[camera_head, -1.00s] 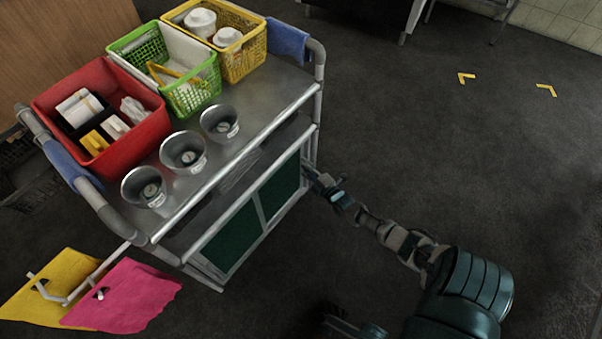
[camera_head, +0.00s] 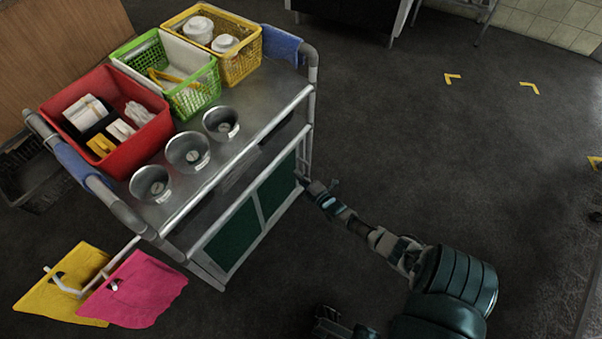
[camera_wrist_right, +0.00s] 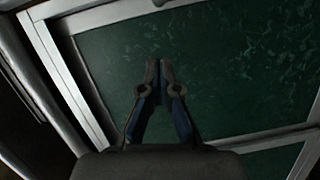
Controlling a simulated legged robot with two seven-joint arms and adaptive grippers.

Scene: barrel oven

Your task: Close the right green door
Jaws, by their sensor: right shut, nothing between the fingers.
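The right green door (camera_head: 279,187) is a dark green panel in a pale frame on the front of the metal cart (camera_head: 262,86). It looks about in line with the left green door (camera_head: 233,240); I cannot tell if a small gap is left. My right gripper (camera_head: 303,179) is at the right door's outer edge. In the right wrist view, the right gripper (camera_wrist_right: 153,75) is shut and empty in front of the green panel (camera_wrist_right: 215,75); contact is unclear. A dark part at the bottom of the head view looks like my left gripper (camera_head: 325,325); its fingers are unclear.
On the cart stand a red bin (camera_head: 150,140), green basket (camera_head: 195,97), yellow basket (camera_head: 247,68) and three metal cups (camera_head: 187,153). Yellow (camera_head: 60,285) and pink (camera_head: 140,295) cloths hang at its left end. The floor (camera_head: 420,140) to the right is clear.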

